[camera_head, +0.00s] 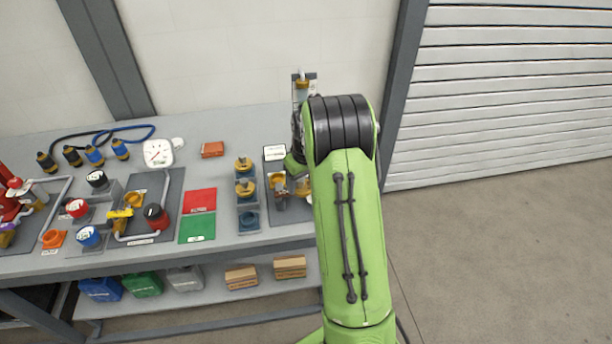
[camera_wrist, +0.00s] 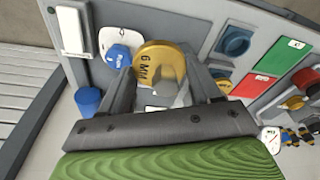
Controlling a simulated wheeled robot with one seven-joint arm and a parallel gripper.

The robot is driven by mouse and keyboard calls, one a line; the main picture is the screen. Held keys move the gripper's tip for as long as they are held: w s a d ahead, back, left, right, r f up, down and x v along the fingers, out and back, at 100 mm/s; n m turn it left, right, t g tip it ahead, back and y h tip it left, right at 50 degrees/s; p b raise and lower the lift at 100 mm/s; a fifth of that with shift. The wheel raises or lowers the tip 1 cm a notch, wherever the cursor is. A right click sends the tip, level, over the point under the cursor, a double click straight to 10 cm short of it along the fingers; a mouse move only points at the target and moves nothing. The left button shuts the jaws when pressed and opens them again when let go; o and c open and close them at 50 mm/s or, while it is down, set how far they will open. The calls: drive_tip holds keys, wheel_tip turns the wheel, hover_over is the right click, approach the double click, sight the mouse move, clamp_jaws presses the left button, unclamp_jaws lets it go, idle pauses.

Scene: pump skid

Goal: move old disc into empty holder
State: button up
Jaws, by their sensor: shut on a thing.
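My gripper (camera_wrist: 162,78) is shut on a round brass-yellow disc (camera_wrist: 158,60) marked "6 MM", in the wrist view. The disc shows face-on between the two grey fingers, above the bench. An empty blue round holder (camera_wrist: 235,42) is to the right of the disc in the wrist view. It also shows at the front of the rack in the head view (camera_head: 249,220). Two yellow discs (camera_head: 243,164) (camera_head: 245,187) sit in the rack behind that holder. My arm hides part of the bench around my gripper in the head view.
A green mat (camera_head: 197,229) and a red mat (camera_head: 199,200) lie left of the rack. Pipework with a red-and-black knob (camera_head: 155,215) stands further left. A blue knob (camera_wrist: 119,56) is close left of the held disc. A white gauge (camera_head: 158,153) is at the back.

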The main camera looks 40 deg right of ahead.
drive_tip(key=s+a+f, duration=0.1)
drive_tip(key=a+f, duration=0.5)
drive_tip(key=a, duration=0.4)
drive_tip(key=s+a+f, duration=0.2)
drive_tip(key=a+f, duration=0.4)
drive_tip(key=a, duration=0.4)
drive_tip(key=shift+s+a+f+n, duration=0.2)
drive_tip(key=shift+a+f+n, duration=0.1)
drive_tip(key=shift+f, duration=0.1)
